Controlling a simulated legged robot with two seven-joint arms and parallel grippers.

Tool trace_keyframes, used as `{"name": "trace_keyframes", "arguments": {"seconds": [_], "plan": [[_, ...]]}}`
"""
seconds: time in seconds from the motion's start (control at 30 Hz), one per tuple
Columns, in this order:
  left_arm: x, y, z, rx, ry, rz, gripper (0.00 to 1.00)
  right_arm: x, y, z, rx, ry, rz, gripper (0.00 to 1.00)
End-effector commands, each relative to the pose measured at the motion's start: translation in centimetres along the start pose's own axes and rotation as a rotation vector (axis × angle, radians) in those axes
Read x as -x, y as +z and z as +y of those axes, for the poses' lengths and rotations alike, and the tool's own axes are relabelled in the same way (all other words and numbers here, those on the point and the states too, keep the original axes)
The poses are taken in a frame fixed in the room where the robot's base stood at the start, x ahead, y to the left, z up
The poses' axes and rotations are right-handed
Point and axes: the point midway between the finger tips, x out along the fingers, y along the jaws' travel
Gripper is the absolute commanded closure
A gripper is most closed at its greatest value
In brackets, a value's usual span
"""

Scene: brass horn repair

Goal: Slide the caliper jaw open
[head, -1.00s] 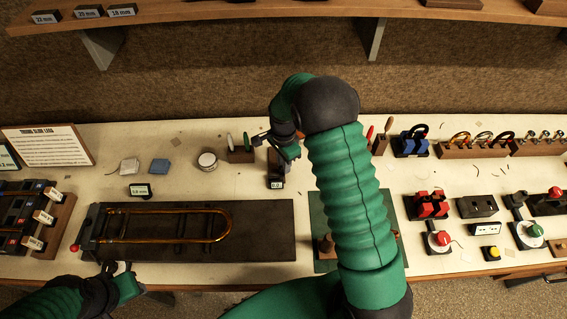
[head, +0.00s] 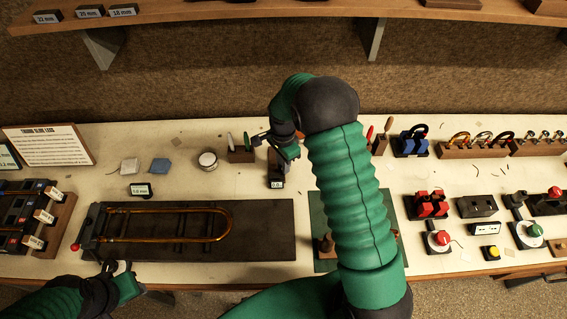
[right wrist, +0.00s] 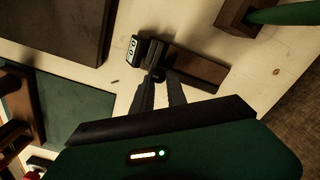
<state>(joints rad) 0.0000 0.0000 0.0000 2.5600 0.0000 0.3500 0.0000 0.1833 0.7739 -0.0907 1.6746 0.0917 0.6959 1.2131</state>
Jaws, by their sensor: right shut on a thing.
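The caliper (head: 276,171) is a small dark tool on the pale bench, partly hidden under my right gripper in the head view. Its small display (head: 277,184) faces the front; the digits look like zeros. In the right wrist view the caliper's dark bar (right wrist: 198,72) lies on the bench, with the lit display (right wrist: 132,47) at its left end. My right gripper (head: 276,147), also in the wrist view (right wrist: 158,82), is shut on the dark caliper jaw (right wrist: 155,55) beside the display. My left gripper (head: 120,267) is open and empty near the front bench edge.
A dark tray (head: 265,232) with a brass slide (head: 228,225) lies front left. A wooden block (head: 241,155) with upright tools stands just left of my right gripper. A green mat (head: 325,262) is partly under my right arm. Several fixtures fill the right.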

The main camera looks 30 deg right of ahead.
Motion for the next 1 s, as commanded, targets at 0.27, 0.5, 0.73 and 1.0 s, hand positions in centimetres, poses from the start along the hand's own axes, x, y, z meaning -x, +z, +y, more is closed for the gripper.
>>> {"name": "trace_keyframes", "arguments": {"seconds": [0.27,0.5,0.73,1.0], "plan": [[0.0,0.0,0.0,0.0,0.0,0.0,0.64,0.0,-0.2,-1.6,0.003,-0.005,-0.009,1.0],[0.0,0.0,0.0,0.0,0.0,0.0,0.64,0.1,-1.7,-4.0,0.005,-0.008,-0.009,1.0],[0.0,0.0,0.0,0.0,0.0,0.0,0.64,0.1,-1.7,-3.9,0.005,-0.007,-0.009,1.0],[0.0,0.0,0.0,0.0,0.0,0.0,0.64,0.0,-2.1,-3.8,0.003,-0.004,-0.007,0.6]]}}
